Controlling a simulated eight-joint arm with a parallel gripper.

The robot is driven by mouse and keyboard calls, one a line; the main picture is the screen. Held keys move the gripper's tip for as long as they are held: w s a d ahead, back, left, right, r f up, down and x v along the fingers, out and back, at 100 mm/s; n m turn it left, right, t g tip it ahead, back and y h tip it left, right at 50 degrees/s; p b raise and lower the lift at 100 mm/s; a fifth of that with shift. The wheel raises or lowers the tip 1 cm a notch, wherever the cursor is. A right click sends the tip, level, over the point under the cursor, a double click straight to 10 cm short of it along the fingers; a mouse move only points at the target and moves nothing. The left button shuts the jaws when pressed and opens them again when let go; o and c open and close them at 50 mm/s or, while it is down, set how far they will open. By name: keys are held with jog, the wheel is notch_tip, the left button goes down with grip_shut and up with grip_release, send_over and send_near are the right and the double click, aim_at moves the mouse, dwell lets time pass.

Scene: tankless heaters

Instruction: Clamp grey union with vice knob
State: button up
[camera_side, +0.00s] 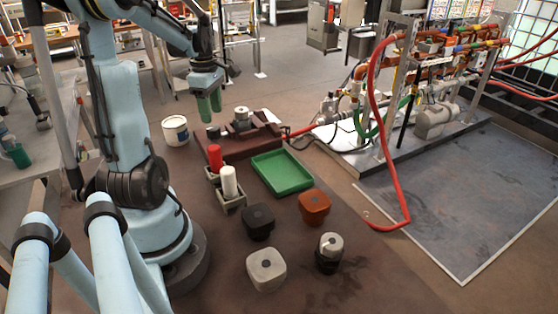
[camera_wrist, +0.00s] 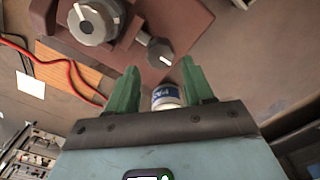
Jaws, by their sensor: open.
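The brownish-red vice (camera_side: 235,146) lies flat on the brown table, below and to the right of my gripper in the side view; it also shows in the wrist view (camera_wrist: 188,22). A round grey piece, which looks like the grey union (camera_side: 242,114), sits upright on the vice; the wrist view shows its top with a white mark (camera_wrist: 95,22). The smaller dark vice knob (camera_wrist: 159,52) has a white mark and also shows in the side view (camera_side: 213,132). My gripper (camera_side: 209,114) is open and empty, pointing down above the knob's end. Its green fingers (camera_wrist: 158,77) are apart from the knob.
A white tub (camera_side: 175,131) stands left of the vice. A red cylinder (camera_side: 215,158) and white cylinder (camera_side: 229,181) stand in holders in front. A green tray (camera_side: 282,173) lies right, with several blocks nearer. A red hose (camera_side: 371,100) hangs at the pipe rig.

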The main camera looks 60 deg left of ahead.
aim_at(214, 128)
jog(key=shift+f, duration=2.5)
jog(key=c, duration=0.8)
